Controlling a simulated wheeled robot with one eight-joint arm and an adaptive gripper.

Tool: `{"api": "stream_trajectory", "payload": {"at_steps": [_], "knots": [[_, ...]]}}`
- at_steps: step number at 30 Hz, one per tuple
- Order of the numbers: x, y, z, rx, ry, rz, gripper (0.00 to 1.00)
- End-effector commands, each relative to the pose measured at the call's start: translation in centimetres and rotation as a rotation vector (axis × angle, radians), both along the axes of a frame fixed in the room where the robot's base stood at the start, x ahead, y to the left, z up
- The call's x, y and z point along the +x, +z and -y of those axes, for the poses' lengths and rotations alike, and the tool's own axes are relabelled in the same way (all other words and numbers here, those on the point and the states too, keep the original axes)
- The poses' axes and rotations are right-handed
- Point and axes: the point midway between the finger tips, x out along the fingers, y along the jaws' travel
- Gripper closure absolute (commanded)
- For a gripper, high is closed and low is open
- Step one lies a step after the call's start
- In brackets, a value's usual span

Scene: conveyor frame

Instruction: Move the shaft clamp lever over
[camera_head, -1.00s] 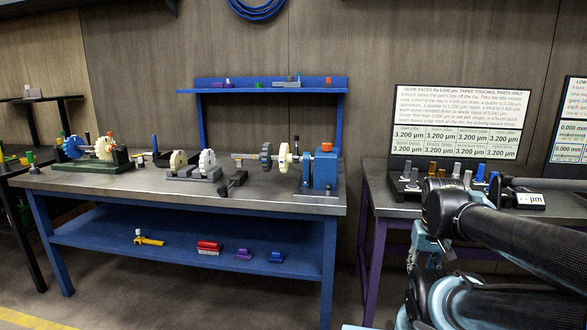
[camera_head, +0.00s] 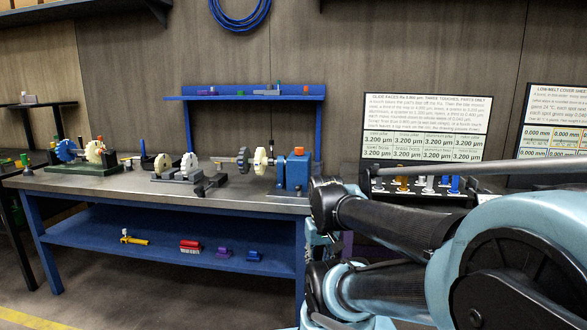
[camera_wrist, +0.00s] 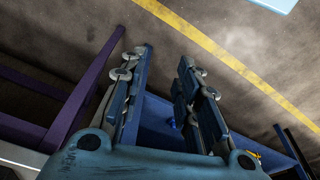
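A shaft with a dark gear and a cream gear (camera_head: 260,160) sits at the right end of the blue workbench, beside a blue block (camera_head: 297,171) with an orange cap (camera_head: 299,151). A black part with a handle (camera_head: 210,185) lies near the bench's front edge; I cannot tell whether it or something on the blue block is the clamp lever. My gripper (camera_wrist: 167,62) is open and empty in the wrist view, its two fingers apart above the floor and the blue bench's lower part. It cannot be made out in the head view, where my arm fills the lower right.
The blue workbench (camera_head: 75,183) has a lower shelf (camera_head: 160,252) with several small tools and a raised back shelf (camera_head: 245,97). More gear parts stand at its left. A second bench with small coloured pieces (camera_head: 403,183) and a sign (camera_head: 425,125) is partly behind my arm.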

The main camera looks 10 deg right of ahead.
Motion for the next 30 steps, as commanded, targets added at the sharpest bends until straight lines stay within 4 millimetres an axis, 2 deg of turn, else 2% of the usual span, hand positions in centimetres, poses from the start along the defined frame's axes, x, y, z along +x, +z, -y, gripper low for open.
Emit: {"api": "stream_trajectory", "payload": {"at_steps": [4, 7, 11, 14, 21, 30], "knots": [[0.0, 0.0, 0.0, 0.000, 0.000, 0.000, 0.70], [-0.6, 0.9, 0.0, 0.001, -0.003, 0.010, 0.70], [0.9, 2.7, 0.0, 0.004, -0.021, -0.001, 0.70], [2.8, 5.0, -0.1, 0.008, -0.043, -0.014, 0.70], [8.6, 10.5, -0.1, 0.018, -0.108, -0.051, 0.70], [17.1, 15.6, -0.1, 0.027, -0.187, -0.096, 0.70]]}}
